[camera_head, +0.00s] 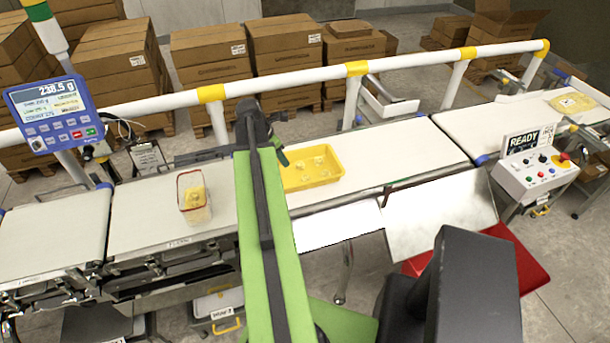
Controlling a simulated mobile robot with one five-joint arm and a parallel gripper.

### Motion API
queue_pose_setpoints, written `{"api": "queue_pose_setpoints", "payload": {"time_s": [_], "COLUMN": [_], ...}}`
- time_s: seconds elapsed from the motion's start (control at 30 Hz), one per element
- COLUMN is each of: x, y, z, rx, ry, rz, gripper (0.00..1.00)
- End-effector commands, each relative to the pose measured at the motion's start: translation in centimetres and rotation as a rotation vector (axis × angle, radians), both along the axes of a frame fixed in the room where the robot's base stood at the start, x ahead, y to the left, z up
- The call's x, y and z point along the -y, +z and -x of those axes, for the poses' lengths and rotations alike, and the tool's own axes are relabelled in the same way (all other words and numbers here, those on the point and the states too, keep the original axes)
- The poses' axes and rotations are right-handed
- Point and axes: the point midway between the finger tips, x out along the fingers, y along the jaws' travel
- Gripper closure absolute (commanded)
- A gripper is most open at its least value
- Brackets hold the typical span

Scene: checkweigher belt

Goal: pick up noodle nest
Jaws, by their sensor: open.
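Several small pale yellow noodle nests (319,160) lie in a shallow yellow tray (330,178) on the middle belt. A clear container with a red rim (193,205) stands to the left on the belt, with yellow nests visible inside it. My green arm reaches up the picture, and my gripper (277,148) is at its far end, beside the left end of the tray. The gripper is open. The arm hides part of the tray's left side and the belt there. The fingertips are small and partly hidden, and no nest shows between them.
A white rail with yellow bands (357,68) runs behind the belt. A blue display (52,112) reads 238.5 g at left. A control box (535,172) reading READY stands at right. Another yellow pack (572,103) lies on the far right belt. Belt right of the tray is clear.

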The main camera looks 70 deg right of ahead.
Motion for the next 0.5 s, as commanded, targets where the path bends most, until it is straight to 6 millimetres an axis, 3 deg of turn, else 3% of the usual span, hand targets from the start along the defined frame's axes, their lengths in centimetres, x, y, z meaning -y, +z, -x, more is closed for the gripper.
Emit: {"api": "queue_pose_setpoints", "payload": {"time_s": [0.1,0.27,0.5], "x": [1.5,1.7,2.7], "y": [0.3,-0.1,-4.0], "z": [2.2,2.4,3.0], "rx": [-0.031,-0.035,-0.034], "ry": [0.033,0.04,0.04], "rz": [-0.004,-0.005,-0.006], "gripper": [0.54,0.54,0.54]}}
